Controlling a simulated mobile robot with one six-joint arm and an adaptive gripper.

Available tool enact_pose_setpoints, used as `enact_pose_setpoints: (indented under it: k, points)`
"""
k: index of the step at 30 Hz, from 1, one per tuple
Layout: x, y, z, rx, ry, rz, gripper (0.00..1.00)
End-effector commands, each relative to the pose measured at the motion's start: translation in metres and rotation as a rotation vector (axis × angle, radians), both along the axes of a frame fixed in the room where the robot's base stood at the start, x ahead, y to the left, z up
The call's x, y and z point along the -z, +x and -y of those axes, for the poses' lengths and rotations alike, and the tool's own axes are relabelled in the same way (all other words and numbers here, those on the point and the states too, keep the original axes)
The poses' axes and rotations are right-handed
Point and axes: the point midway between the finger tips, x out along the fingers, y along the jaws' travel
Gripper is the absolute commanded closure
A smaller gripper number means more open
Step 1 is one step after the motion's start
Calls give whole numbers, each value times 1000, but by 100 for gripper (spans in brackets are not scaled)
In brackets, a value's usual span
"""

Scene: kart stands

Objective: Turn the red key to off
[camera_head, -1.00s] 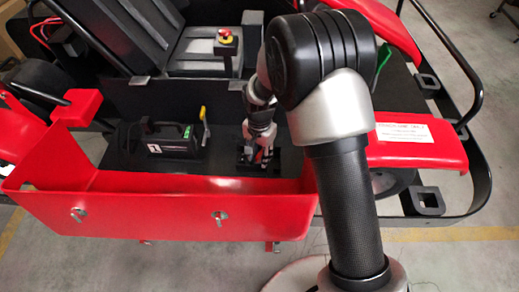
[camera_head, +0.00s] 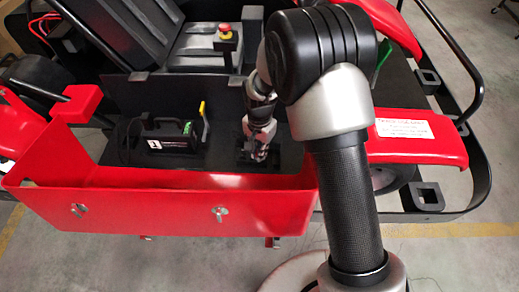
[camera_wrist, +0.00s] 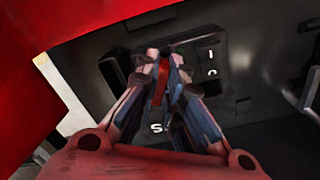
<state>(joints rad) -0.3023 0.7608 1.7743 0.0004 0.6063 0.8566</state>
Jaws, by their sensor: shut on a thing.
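The red key (camera_wrist: 161,84) shows in the wrist view as a narrow red strip between the fingertips of my gripper (camera_wrist: 163,62). The fingers are shut on it, and they hide much of it and its switch. White marks, a "1" and a "0", stand on the black switch panel (camera_wrist: 238,70) to the right of the fingertips, and an "S" shows below the key. In the head view my gripper (camera_head: 259,155) reaches down to the black floor of the kart, and the key cannot be made out there.
A black box with a handle (camera_head: 170,139) and a yellow lever (camera_head: 202,110) stand left of my gripper. A red button (camera_head: 225,29) is on a post behind. The kart's red front panel (camera_head: 160,208) lies close in front.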

Motion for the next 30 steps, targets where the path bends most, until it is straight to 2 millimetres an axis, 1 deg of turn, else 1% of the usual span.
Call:
enact_pose_setpoints:
  k: [2,4,9,13,16,22,23,30]
  points:
    - [0,0,0,-16,0,0,100]
    - [0,0,0,-74,0,0,100]
    - [0,0,1,-329,0,0,100]
    - [0,-1,2,-476,0,0,100]
    - [0,0,2,-523,0,0,100]
    - [0,0,2,-526,0,0,100]
    - [0,0,2,-526,0,0,90]
    - [0,0,2,-525,0,0,74]
